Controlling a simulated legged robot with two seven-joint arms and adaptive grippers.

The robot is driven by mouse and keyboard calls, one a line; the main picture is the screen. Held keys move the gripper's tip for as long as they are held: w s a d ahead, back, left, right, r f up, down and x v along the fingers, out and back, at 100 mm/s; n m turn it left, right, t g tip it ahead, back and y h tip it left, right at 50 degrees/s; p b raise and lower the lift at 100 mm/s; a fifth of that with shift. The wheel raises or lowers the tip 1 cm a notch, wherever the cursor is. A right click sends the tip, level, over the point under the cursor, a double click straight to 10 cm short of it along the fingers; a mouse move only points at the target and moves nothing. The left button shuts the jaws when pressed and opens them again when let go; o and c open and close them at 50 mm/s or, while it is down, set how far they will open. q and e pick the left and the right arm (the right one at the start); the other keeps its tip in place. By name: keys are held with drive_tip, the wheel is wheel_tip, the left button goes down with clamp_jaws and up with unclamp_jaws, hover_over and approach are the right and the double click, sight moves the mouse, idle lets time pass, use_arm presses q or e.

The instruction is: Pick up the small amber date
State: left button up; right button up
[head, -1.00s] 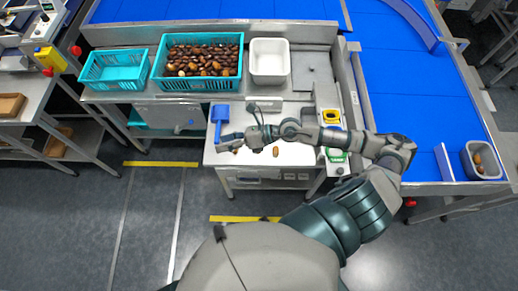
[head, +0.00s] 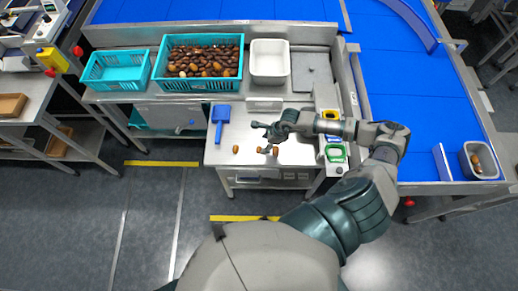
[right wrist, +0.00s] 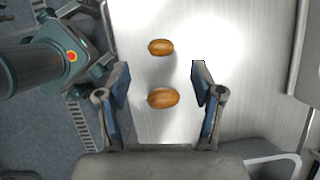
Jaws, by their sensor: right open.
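In the head view one date (head: 236,149) lies alone at the left and another date (head: 275,151) lies close by my right gripper (head: 268,147). In the right wrist view a smaller-looking amber date (right wrist: 160,47) lies just beyond the fingertips. A slightly larger date (right wrist: 163,98) lies between the open fingers, apart from both. My right gripper is open and empty above the table. Which date is the small one is hard to tell by size. My left gripper is not in view.
A blue scoop (head: 221,114) lies left of my right gripper. Behind stand a teal crate of dates (head: 197,84), an empty teal crate (head: 115,85) and a white bin (head: 269,78). A grey bin (head: 468,170) with dates stands at the far right.

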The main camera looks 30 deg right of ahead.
sight(260, 149)
drive_tip(key=x, duration=0.6)
drive_tip(key=shift+w+d+p, duration=0.15)
drive_tip(key=shift+d+p, duration=0.05)
drive_tip(key=shift+p, duration=0.15)
drive_tip(key=c, duration=0.8)
